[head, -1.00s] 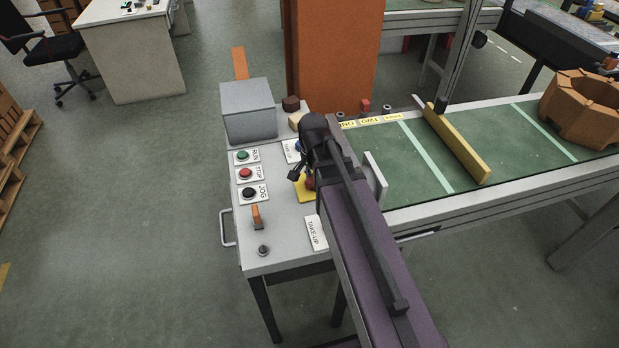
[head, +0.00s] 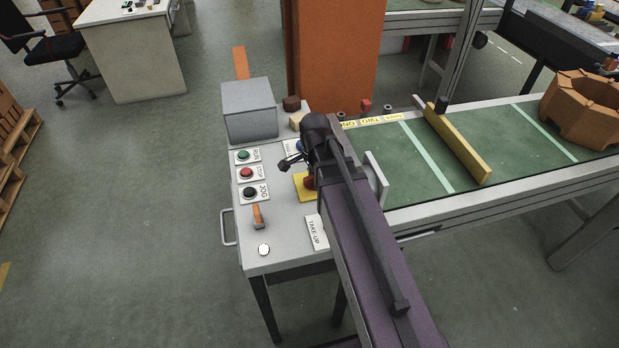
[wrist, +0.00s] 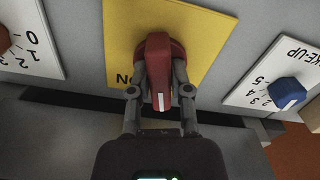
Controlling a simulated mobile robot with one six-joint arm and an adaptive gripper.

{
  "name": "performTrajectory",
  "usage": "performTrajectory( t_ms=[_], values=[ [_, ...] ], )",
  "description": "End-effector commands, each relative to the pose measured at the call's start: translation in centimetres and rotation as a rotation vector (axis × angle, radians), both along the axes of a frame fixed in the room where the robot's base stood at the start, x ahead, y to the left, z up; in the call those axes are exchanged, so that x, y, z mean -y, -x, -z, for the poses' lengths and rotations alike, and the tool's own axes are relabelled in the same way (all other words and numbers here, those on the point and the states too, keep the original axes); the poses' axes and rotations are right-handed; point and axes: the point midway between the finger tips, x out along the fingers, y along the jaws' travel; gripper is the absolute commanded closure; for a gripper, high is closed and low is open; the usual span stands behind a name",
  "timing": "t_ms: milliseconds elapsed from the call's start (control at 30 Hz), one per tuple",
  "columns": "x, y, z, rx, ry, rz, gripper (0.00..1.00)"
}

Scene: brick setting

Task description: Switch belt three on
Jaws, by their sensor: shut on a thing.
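In the wrist view my gripper (wrist: 160,90) is shut on a red rotary handle (wrist: 158,50) with a white pointer line. The handle sits on a yellow plate (wrist: 215,35); the visible lettering begins "No", and the rest is hidden behind the handle and fingers. In the head view the yellow plate (head: 303,194) and red handle (head: 308,182) show beside my dark gripper (head: 293,162), on the grey control desk (head: 285,235). Small yellow labels (head: 370,121) along the belt edge read ONE, TWO and a less legible third.
Green RUN (head: 242,156), red STOP (head: 246,173) and black JOG (head: 249,193) buttons line the desk's left side. An orange lever (head: 257,215) and grey box (head: 248,110) are also there. The green belt (head: 400,170) carries a yellow bar (head: 457,143).

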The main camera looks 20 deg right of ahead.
Motion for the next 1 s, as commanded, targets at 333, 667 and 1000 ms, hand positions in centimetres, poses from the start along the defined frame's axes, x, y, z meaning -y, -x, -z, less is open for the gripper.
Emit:
performTrajectory(
  t_ms=[333,667,1000],
  values=[
    [0.31,-0.2,0.02,0.005,0.008,0.333,1.0],
    [0.3,-0.1,0.03,0.005,0.007,0.646,1.0],
    [0.29,0.02,0.05,0.003,0.007,0.932,1.0]
  ],
)
